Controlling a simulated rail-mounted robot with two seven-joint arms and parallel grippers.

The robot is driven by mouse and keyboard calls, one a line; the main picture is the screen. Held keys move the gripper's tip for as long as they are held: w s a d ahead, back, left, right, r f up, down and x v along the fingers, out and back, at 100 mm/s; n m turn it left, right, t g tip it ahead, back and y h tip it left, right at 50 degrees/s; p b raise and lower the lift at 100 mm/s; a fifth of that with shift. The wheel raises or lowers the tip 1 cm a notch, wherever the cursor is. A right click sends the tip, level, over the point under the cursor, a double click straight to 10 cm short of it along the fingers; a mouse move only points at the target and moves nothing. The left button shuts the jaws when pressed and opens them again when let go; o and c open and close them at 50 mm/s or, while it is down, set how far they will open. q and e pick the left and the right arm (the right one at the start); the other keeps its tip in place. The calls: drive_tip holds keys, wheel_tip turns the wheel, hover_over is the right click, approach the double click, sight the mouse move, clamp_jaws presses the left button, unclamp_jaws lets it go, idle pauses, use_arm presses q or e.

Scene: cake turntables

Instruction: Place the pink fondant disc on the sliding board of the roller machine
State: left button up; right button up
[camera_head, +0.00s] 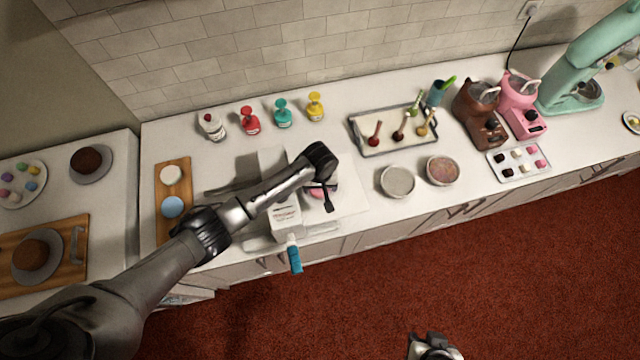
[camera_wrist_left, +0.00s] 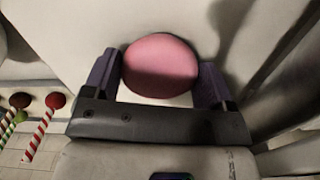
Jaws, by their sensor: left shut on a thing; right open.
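The pink fondant disc (camera_head: 318,193) is mostly hidden under my left gripper in the head view. In the left wrist view the disc (camera_wrist_left: 160,65) lies between the two purple fingers. My left gripper (camera_head: 325,192) is shut on it, over the right side of the white roller machine (camera_head: 285,216). The machine's white sliding board (camera_head: 352,196) extends to the right beneath the gripper. I cannot tell whether the disc touches the board. My right gripper (camera_head: 435,350) is open at the bottom edge, over the red floor, far from the counter.
A wooden board (camera_head: 172,188) with a white disc (camera_head: 171,174) and a blue disc (camera_head: 172,207) lies left of the machine. Two bowls (camera_head: 397,181) (camera_head: 443,170) stand to its right.

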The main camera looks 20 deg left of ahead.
use_arm(q)
drive_tip(key=shift+f, duration=0.2)
drive_tip(key=o, duration=0.9)
wheel_tip(320, 180, up, 12)
drive_tip(key=shift+r, duration=0.2)
idle(0.4)
